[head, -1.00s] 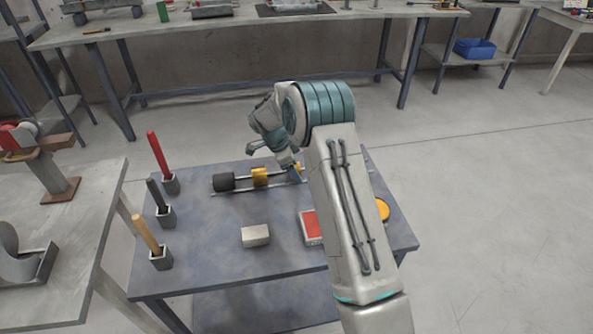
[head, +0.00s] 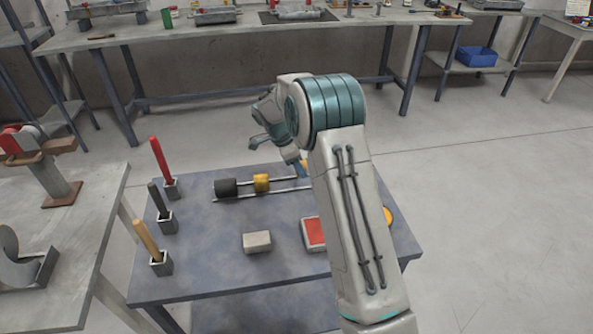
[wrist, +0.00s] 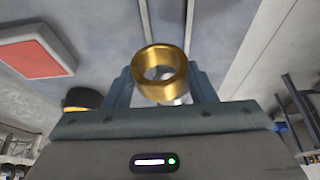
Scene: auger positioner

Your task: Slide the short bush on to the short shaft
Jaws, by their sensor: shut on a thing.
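A gold ring-shaped bush (wrist: 160,75) sits between the two fingers of my gripper (wrist: 162,88) in the wrist view, its open bore facing the camera. A pale piece shows through and just below the ring; I cannot tell whether it is the short shaft. In the head view my gripper (head: 301,170) is over the back right of the table, at the right part of the rails, with a bit of the gold bush (head: 304,164) showing. My arm hides much of that area. No shaft can be made out clearly in the head view.
A dark cylinder (head: 226,187) and a gold cylinder (head: 261,183) sit at the rails' left part. A grey block (head: 257,242) and a red-topped pad (head: 315,232) lie nearer. Three upright handles stand along the left edge. A yellow round item (head: 388,216) is partly behind my arm.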

